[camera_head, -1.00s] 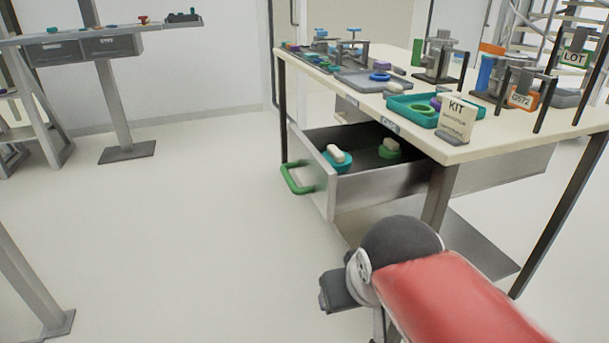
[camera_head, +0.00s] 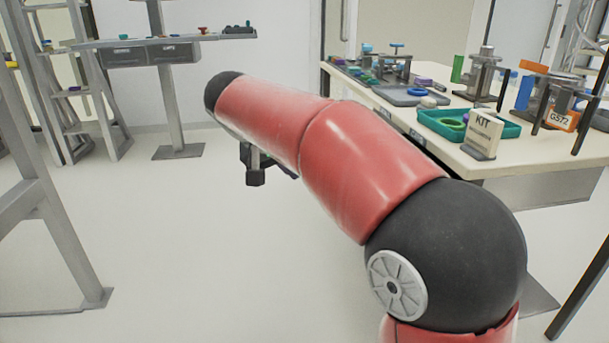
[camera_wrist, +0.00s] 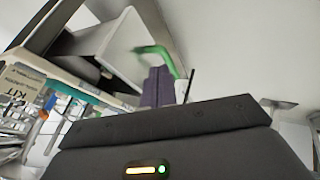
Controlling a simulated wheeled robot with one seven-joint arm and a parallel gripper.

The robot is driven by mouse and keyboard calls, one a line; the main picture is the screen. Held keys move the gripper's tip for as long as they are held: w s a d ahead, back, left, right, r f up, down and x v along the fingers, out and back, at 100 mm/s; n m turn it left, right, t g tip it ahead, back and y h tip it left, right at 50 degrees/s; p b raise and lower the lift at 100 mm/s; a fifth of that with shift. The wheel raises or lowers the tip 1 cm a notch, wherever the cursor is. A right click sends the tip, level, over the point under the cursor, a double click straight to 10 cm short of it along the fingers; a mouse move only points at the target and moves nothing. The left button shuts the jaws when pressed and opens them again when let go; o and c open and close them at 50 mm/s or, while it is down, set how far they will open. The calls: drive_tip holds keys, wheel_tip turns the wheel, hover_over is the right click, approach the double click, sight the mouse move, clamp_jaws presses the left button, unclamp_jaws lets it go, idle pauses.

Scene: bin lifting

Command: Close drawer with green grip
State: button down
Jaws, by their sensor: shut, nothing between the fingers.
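In the wrist view the drawer (camera_wrist: 123,42) is open, its pale metal front panel sticking out from under the workbench and a dark interior behind it. Its green grip (camera_wrist: 155,50) shows as a curved bar on that panel. My gripper (camera_wrist: 160,72) is shut, its dark purplish fingers next to the green grip and overlapping it in the picture. I cannot tell whether they touch. Nothing is held. In the head view my red and black arm covers the drawer and grip, and the fingertips cannot be made out.
The workbench (camera_head: 467,162) carries a teal tray (camera_head: 455,127), a KIT sign (camera_head: 484,135) and several fixtures. A second, narrow bench (camera_head: 108,45) stands at the back left. A grey metal frame (camera_head: 65,250) stands at the left. The floor between is clear.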

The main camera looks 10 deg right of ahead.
drive_tip(key=w+d+f, duration=0.3)
drive_tip(key=d+f, duration=0.3)
drive_tip(key=d, duration=0.2)
drive_tip(key=shift+f, duration=0.35)
